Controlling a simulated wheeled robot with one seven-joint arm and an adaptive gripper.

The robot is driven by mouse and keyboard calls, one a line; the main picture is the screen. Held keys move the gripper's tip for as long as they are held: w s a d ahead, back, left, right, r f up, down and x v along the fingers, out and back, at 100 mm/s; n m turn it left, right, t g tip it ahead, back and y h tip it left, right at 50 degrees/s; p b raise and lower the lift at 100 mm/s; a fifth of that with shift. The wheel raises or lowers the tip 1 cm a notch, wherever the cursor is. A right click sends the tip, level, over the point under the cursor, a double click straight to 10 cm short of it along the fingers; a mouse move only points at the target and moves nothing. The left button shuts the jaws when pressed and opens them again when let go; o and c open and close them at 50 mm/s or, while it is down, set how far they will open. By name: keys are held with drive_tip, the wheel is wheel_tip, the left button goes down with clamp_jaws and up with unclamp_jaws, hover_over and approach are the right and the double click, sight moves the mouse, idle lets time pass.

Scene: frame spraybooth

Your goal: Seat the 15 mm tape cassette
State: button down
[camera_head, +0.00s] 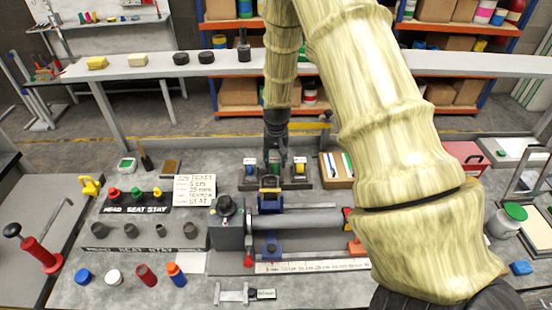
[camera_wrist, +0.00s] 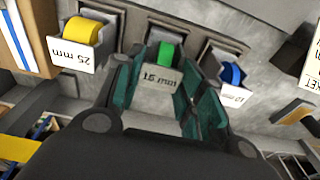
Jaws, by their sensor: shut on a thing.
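The 15 mm cassette (camera_wrist: 158,79) is a pale holder with a green tape roll, and its label faces the wrist camera. My gripper (camera_wrist: 168,88) is shut on it, with a dark green finger pad on each side. In the head view my gripper (camera_head: 273,163) points down over the middle of the dark cassette rack (camera_head: 292,184), and it hides most of this cassette. A dark recess shows around the green roll. I cannot tell whether the cassette touches the bottom of the recess. The 25 mm yellow cassette (camera_wrist: 83,42) and a blue cassette (camera_wrist: 231,78) sit in recesses either side.
A grey tube in a clamp fixture (camera_head: 310,223) lies just in front of the rack. A handwritten card (camera_head: 195,190) is at its left, and a tray with coloured strips (camera_head: 338,168) at its right. Bottles and caps (camera_head: 145,275) stand at the front left.

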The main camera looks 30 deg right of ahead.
drive_tip(key=shift+c, duration=1.7)
unclamp_jaws()
drive_tip(key=shift+r, duration=0.15)
drive_tip(key=shift+r+p, duration=0.7)
drive_tip(key=shift+r, duration=2.1)
